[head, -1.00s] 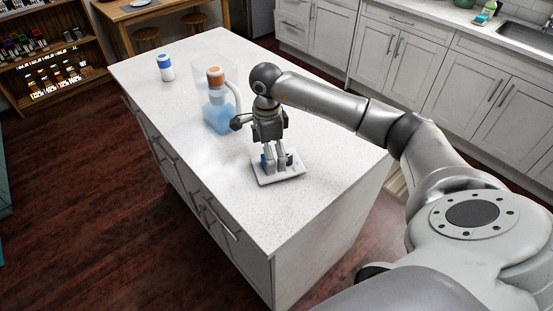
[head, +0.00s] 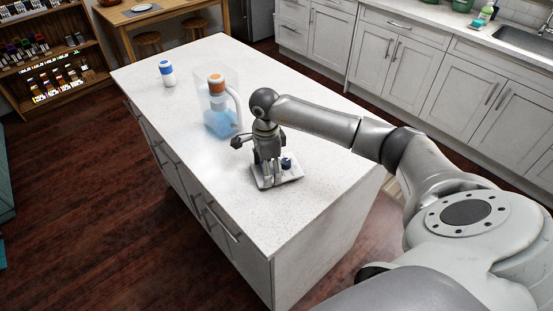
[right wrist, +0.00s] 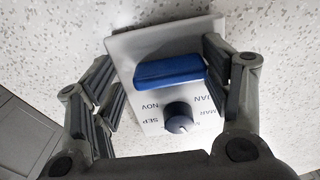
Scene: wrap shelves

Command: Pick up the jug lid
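The clear jug (head: 222,120) holds blue liquid and stands upright on the island, left of my right gripper in the head view. My right gripper (head: 267,180) is low over a small white board, apart from the jug. In the right wrist view my right gripper (right wrist: 168,88) is open, its fingers on either side of a blue block (right wrist: 170,70) on the board, and nothing is held. The jug and lid are outside the right wrist view. My left gripper is not in view.
The white board (head: 290,180) also carries a dark knob (right wrist: 178,118) with month letters around it. A white bottle with a blue band (head: 167,72) stands at the island's far left. The island top (head: 240,220) is clear in front. Grey cabinets (head: 400,55) line the back.

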